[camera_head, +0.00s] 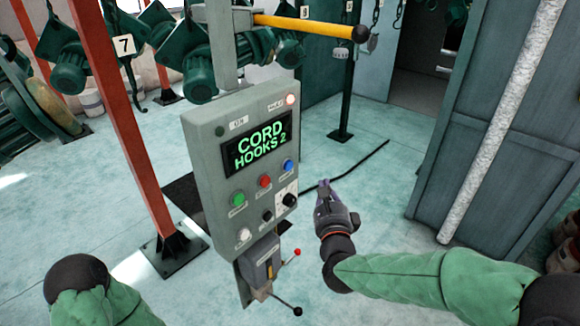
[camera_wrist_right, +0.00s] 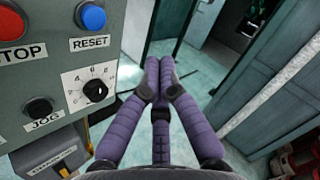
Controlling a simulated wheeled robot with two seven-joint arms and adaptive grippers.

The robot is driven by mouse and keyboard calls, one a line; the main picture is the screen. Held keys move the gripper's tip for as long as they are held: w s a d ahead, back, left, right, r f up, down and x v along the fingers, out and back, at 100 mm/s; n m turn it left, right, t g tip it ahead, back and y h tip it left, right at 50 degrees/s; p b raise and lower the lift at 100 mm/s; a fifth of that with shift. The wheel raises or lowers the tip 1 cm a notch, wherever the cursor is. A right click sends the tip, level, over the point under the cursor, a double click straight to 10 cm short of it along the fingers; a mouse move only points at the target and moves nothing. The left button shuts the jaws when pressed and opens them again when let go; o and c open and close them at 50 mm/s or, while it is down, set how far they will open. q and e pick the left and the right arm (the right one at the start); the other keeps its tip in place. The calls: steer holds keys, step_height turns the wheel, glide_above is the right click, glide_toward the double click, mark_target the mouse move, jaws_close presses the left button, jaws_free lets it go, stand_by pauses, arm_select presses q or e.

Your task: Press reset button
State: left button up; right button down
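The blue reset button (camera_head: 288,165) is on the right side of the grey control panel (camera_head: 205,165), below its screen. In the right wrist view the blue button (camera_wrist_right: 93,17) is at the upper left, with the label RESET (camera_wrist_right: 90,42) under it. My right gripper (camera_head: 322,186) is just right of the panel and below the button, apart from it. In the wrist view its purple fingers (camera_wrist_right: 158,75) are together with nothing between them, pointing past the panel's right edge. My left arm shows at the lower left; its gripper is out of the picture.
Near the blue button are a red STOP button (camera_head: 265,181), a green button (camera_head: 238,199), a black JOG button (camera_wrist_right: 40,108) and a dial (camera_wrist_right: 93,90). Levers (camera_head: 298,311) stick out below the panel. A grey-blue cabinet (camera_head: 500,150) stands right.

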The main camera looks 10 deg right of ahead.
mark_target(288, 166)
steer(key=w+a+p, duration=0.1)
steer(key=w+a, duration=0.4)
steer(key=w, duration=0.1)
steer(key=shift+w+a, duration=0.15)
steer(key=shift+w, duration=0.2)
stand_by(0.3)
stand_by(1.1)
steer(key=shift+w+a+b, duration=0.25)
steer(key=shift+w+b, duration=0.1)
steer(key=shift+b, duration=0.1)
